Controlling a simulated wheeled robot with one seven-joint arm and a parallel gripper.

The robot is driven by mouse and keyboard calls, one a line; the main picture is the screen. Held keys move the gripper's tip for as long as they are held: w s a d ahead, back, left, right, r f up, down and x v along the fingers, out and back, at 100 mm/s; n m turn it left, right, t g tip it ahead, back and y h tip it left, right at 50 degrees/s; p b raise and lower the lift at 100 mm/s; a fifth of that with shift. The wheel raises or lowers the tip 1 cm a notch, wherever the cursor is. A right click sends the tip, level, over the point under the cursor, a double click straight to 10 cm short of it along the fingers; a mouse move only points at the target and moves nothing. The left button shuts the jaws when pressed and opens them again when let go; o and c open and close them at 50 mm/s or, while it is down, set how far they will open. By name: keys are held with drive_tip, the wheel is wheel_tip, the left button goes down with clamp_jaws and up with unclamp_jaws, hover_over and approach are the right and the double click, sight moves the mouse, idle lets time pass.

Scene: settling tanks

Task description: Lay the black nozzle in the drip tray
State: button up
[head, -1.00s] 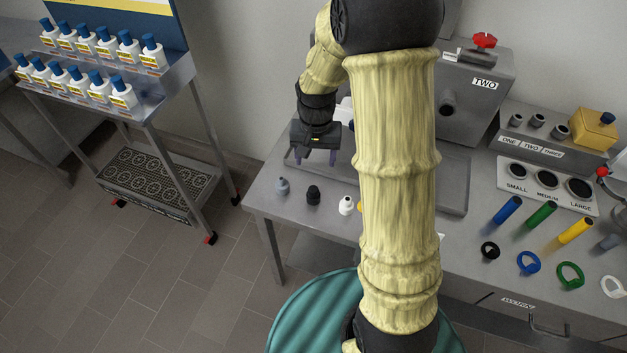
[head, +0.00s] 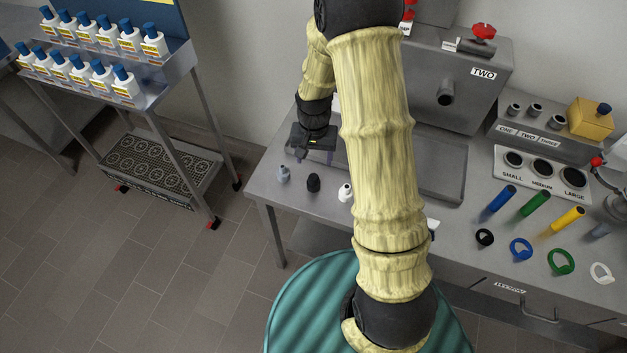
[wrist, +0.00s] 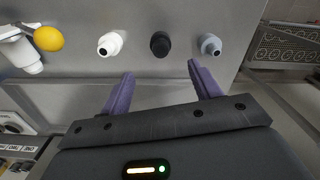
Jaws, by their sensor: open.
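The black nozzle (head: 314,183) stands near the front left of the steel bench, between a grey nozzle (head: 284,174) and a white nozzle (head: 346,192). My gripper (head: 308,154) is open and empty, above the bench just behind this row. In the wrist view the black nozzle (wrist: 160,43) lies beyond the open purple fingertips (wrist: 160,76), roughly in line with the gap between them and not touching them. A shallow grey tray (head: 452,176), apparently the drip tray, lies below the tanks; my arm hides much of it.
In the wrist view a yellow-ended thing (wrist: 48,38) lies left of the white nozzle. Tank TWO (head: 470,85) stands at the back. Coloured tubes and rings, such as the blue ring (head: 521,248), fill the right side. A bottle rack (head: 150,100) stands left, across a floor gap.

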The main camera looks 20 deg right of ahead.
sight(314, 177)
wheel_tip(314, 177, down, 6)
drive_tip(key=shift+r+p, duration=0.1)
drive_tip(key=shift+p, duration=0.5)
drive_tip(key=shift+f, duration=0.2)
drive_tip(key=shift+s+f+p, duration=0.15)
drive_tip(key=shift+f+p, duration=1.1)
drive_tip(key=shift+f, duration=1.2)
drive_tip(key=shift+c, duration=0.2)
drive_tip(key=c, duration=1.1)
drive_tip(key=shift+r, duration=0.1)
